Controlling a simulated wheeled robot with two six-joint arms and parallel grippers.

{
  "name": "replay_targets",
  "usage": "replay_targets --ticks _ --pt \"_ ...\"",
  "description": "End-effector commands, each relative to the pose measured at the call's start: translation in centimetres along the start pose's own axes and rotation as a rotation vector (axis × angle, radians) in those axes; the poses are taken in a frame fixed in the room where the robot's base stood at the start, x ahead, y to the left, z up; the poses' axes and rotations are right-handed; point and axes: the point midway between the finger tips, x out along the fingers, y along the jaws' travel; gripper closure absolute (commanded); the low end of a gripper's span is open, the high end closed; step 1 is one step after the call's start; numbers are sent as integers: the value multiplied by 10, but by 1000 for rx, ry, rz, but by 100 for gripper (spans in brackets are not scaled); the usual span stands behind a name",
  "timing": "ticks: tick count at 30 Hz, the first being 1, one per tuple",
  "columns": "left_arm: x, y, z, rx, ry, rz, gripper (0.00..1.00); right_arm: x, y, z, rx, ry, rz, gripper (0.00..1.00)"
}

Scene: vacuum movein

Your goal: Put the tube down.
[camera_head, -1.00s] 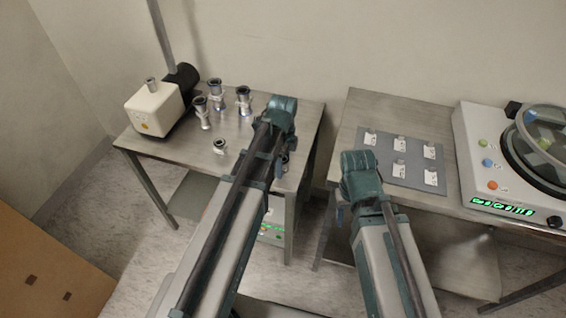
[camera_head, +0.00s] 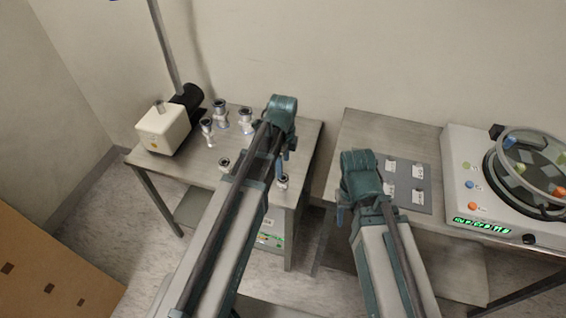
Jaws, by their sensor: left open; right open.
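Several short metal tubes with dark flanged tops stand on the left steel table (camera_head: 180,172). Three are toward the back: one tube (camera_head: 206,127), a second tube (camera_head: 219,110) and a third tube (camera_head: 245,119). A smaller tube (camera_head: 224,164) stands nearer the front. Another tube (camera_head: 283,182) is near the table's front right corner, just below my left gripper (camera_head: 281,164). The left gripper is open, largely hidden behind its own arm; I cannot tell whether it touches that tube. My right gripper (camera_head: 341,213) is open, apart from the tubes, at the right table's near left side.
A white pump (camera_head: 163,131) with a black motor stands at the left table's back left. The right table (camera_head: 378,127) holds a grey pad (camera_head: 427,183) with small plates and a white machine (camera_head: 462,149) with a round lid. A gap separates the tables.

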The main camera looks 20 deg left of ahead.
Motion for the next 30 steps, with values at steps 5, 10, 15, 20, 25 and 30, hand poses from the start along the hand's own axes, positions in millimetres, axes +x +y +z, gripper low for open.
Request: replay_targets --ticks 5,10,15,20,25,30 --pt "-23 0 0 0 0 0 21 -23 2 1 0 0 0 50" --pt "-25 0 0 0 0 0 21 -25 2 1 0 0 0 50" --pt "-24 12 -12 -81 -6 4 21 -24 2 1 0 0 0 50" --pt "-24 46 -44 -366 -32 10 21 -24 2 1 0 0 0 50" --pt "-25 88 -78 -740 -69 2 21 -24 2 1 0 0 0 50" --pt "-25 120 -98 -1043 -95 -20 21 -24 2 1 0 0 0 50"
